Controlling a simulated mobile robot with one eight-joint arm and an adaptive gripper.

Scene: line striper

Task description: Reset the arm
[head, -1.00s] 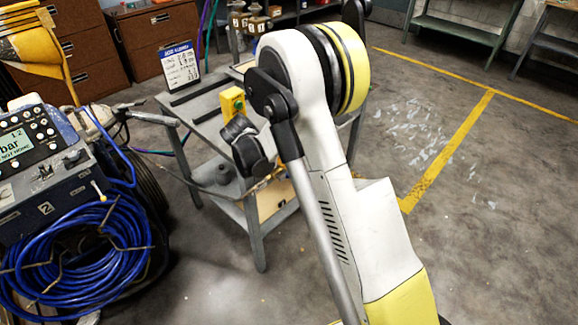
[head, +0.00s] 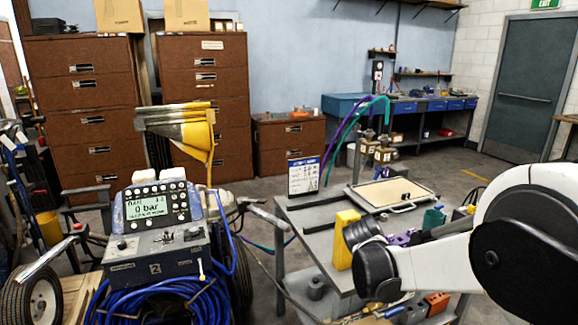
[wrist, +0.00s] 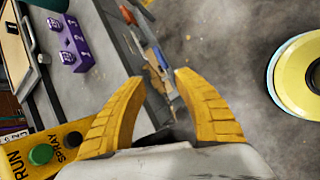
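My white arm (head: 440,268) with black joints enters the head view from the right and reaches left over the grey work table (head: 300,212). Its black wrist end is beside a yellow box (head: 343,238). My gripper (wrist: 161,79) shows in the wrist view as two yellow ridged fingers, spread apart with nothing between them. Its fingers cannot be made out in the head view. A yellow control box with RUN and SPRAY labels (wrist: 45,146) is close to the left finger in the wrist view. A purple numbered block (wrist: 71,42) lies on the table beyond it.
The line striper (head: 150,225), its display reading 0 bar, stands at left with coiled blue hose (head: 165,303). A tray (head: 392,193) and small items crowd the table. Brown cabinets (head: 205,95) and a blue bench (head: 420,106) stand behind. Floor is open toward the door (head: 525,85).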

